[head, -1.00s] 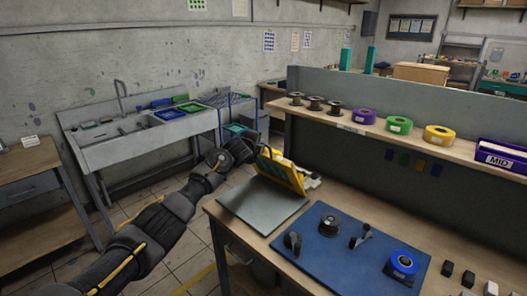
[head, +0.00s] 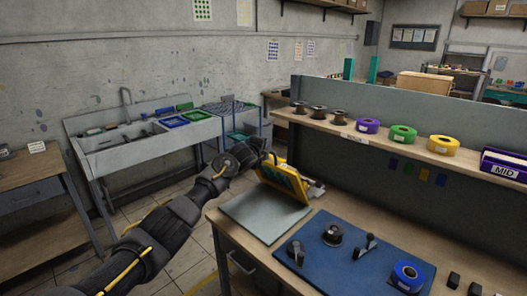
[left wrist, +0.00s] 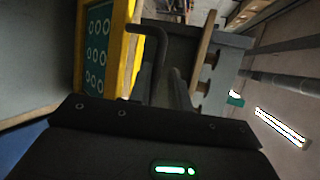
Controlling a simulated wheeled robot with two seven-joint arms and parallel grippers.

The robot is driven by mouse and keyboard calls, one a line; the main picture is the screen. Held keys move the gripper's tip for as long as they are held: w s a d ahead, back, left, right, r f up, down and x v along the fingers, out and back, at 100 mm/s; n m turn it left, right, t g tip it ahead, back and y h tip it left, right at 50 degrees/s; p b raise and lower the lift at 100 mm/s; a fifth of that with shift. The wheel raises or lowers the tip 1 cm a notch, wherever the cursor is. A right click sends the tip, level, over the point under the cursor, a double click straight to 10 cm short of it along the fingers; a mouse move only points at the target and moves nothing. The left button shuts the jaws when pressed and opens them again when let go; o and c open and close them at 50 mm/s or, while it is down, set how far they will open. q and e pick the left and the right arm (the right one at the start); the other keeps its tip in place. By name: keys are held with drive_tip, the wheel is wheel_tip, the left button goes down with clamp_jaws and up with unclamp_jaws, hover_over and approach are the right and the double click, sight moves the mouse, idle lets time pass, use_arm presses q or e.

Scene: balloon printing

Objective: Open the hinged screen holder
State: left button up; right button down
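The hinged screen holder (head: 284,181) has a yellow frame and stands raised and tilted at the back edge of a flat grey plate (head: 262,214) on the workbench. In the left wrist view its yellow frame (left wrist: 121,65) and teal panel with ring marks fill the upper left. A dark bent bar (left wrist: 147,30) stands out beside the frame. My left gripper (head: 268,158) is at the frame's upper left edge. Its fingertips are dark and partly hidden, so its grip and any contact are unclear. My right gripper is not in view.
A blue mat (head: 350,258) with dark tools and a blue tape roll (head: 407,276) lies to the right of the plate. A shelf (head: 370,136) with spools and tape rolls runs behind. A sink unit (head: 140,150) stands at the left, across open floor.

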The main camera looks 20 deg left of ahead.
use_arm(q)
drive_tip(key=shift+s, duration=0.1)
drive_tip(key=b+v, duration=0.2)
drive_tip(key=v, duration=0.8)
drive_tip(key=shift+s+b, duration=0.3)
drive_tip(key=shift+r, duration=0.1)
